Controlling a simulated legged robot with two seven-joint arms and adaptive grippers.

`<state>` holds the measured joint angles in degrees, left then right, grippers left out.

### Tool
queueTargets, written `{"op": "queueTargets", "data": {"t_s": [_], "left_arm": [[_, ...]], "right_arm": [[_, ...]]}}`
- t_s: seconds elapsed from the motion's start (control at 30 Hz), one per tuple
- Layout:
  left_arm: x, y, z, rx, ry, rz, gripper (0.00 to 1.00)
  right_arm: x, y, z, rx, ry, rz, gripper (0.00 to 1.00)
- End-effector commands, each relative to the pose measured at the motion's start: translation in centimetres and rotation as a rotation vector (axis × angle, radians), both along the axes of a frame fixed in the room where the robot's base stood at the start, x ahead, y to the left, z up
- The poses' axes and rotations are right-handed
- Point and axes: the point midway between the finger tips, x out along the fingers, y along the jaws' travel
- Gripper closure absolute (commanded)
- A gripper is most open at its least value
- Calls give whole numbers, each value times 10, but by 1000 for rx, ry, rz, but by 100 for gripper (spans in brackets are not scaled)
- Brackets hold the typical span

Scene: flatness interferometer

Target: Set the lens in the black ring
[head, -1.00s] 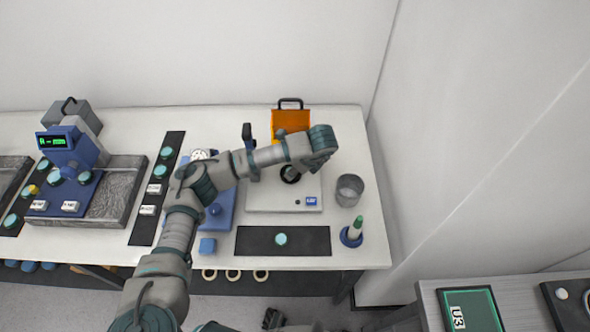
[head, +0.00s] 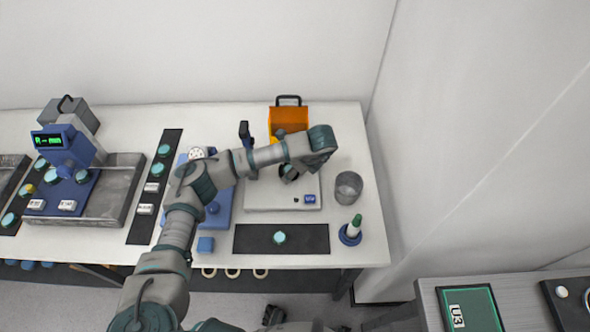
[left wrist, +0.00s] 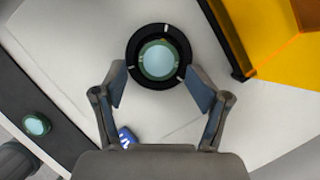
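In the left wrist view a pale-blue lens with a green rim (left wrist: 159,60) lies within the opening of the black ring (left wrist: 133,44). Whether it is fully seated cannot be told. In the head view my left gripper (head: 289,174) is over the grey instrument plate (head: 265,200), and my wrist hides most of the ring and lens. A dark part low in the head view may be my right gripper (head: 273,315); its fingers are unclear.
An orange housing (head: 289,120) stands just behind the ring. A grey cup (head: 348,187) and a green-tipped tool in a blue stand (head: 351,230) are to the right. Another lens (head: 279,238) lies on the dark mat (head: 310,240) in front.

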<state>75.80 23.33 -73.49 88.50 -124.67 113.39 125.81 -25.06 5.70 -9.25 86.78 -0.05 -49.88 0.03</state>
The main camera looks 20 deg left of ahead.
Motion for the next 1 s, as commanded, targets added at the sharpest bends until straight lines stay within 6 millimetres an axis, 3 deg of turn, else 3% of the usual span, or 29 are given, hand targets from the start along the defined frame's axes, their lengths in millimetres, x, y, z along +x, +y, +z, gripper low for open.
{"op": "queueTargets", "data": {"t_s": [0.17,0.4,0.6,1.0], "left_arm": [[-2,-9,21,0,-5,-2,29],[-9,-30,71,3,-7,-4,29],[-14,-44,100,2,-2,-3,29],[-16,-47,108,2,1,-1,29]], "right_arm": [[0,0,0,0,-1,0,40],[0,0,0,0,-1,0,40],[0,0,0,0,-1,0,40],[0,0,0,0,0,0,40]]}}
